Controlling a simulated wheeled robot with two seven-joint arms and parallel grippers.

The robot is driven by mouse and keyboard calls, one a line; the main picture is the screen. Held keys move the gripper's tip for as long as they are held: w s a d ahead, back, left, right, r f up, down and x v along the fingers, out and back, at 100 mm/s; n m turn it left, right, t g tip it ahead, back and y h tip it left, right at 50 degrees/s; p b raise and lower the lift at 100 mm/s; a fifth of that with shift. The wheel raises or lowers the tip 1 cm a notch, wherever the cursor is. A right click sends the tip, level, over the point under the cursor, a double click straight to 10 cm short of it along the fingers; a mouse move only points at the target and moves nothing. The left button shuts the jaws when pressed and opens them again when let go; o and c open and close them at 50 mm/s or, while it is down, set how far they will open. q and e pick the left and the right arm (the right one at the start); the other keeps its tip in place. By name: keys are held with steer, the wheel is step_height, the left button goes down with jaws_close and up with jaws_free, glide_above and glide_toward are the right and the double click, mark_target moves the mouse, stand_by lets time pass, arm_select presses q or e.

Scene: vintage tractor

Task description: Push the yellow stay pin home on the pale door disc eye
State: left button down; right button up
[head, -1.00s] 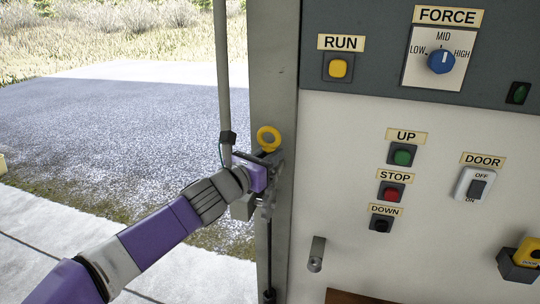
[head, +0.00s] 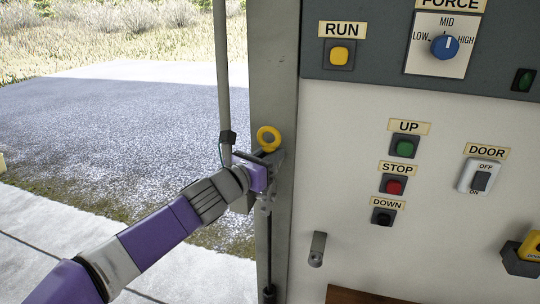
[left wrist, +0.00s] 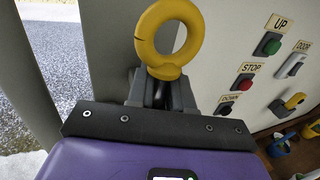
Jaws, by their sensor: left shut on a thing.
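My left gripper (head: 268,160) is shut on the yellow stay pin (head: 260,138), at the grey upright post. The pin's yellow ring stands up above the jaws, and its shank is hidden behind them. In the left wrist view the ring (left wrist: 160,70) rises upright between the grey fingers (left wrist: 160,92), just beyond the purple gripper body. I cannot make out the pale door disc eye; the gripper covers the spot under the ring, so I cannot tell how deep the pin sits. My right gripper is not in view.
The grey post (head: 275,60) stands directly behind the gripper. A thin pole (head: 224,70) rises close on its left. To the right is a panel with a RUN button (head: 340,54), several other controls and a short grey lever (head: 317,246). Open paving (head: 120,110) lies left.

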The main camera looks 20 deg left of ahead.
arm_select(q)
steer(key=shift+f+b, duration=0.3)
steer(key=shift+f, duration=0.05)
steer(key=shift+r, duration=0.15)
steer(key=shift+r+p, duration=1.55)
steer(key=shift+f+b, duration=1.65)
steer(key=shift+b, duration=0.1)
steer(key=shift+f, duration=0.15)
steer(key=shift+r+p, duration=1.5)
steer(key=shift+r, duration=0.3)
steer(key=shift+f, duration=0.2)
